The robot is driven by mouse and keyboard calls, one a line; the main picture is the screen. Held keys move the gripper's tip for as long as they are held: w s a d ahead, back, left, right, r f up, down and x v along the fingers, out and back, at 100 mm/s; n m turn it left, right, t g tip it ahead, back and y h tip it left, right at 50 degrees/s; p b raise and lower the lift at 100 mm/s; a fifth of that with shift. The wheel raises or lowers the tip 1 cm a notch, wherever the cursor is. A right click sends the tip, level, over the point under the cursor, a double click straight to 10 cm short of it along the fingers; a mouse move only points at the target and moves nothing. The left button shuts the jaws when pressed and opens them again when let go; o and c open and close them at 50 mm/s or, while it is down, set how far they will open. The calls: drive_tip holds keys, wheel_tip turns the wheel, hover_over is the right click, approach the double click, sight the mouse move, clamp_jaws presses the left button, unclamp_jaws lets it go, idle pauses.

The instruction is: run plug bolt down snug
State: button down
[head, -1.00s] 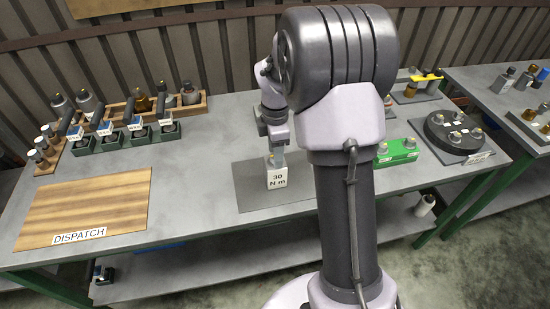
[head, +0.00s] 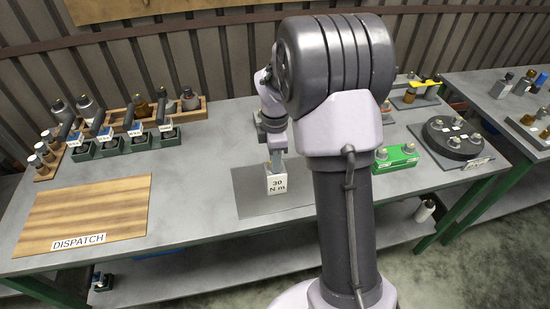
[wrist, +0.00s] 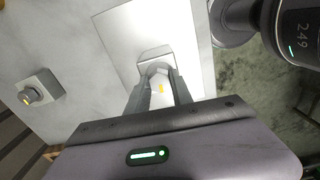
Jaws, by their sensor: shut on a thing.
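The white block labelled "30 N m" (head: 277,184) stands upright on a grey plate (head: 246,196) in the middle of the bench. My gripper (head: 276,160) points down at the top of this block. The block (wrist: 153,54) shows just beyond the fingertips. The fingers hide most of the held part, and I cannot tell how deep it sits.
A green box with grey knobs (head: 397,158) and a round dark fixture (head: 453,136) stand to the right. A wooden DISPATCH board (head: 85,207) lies at left, with a green rack (head: 124,144) and a wooden tray (head: 187,109) behind it.

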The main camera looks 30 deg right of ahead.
drive_tip(key=m+p, duration=0.2)
drive_tip(key=m, duration=0.3)
drive_tip(key=shift+r, duration=0.1)
drive_tip(key=m+p, duration=0.1)
drive_tip(key=m, duration=1.2)
drive_tip(key=shift+m, duration=0.4)
drive_tip(key=c, duration=1.1)
unclamp_jaws()
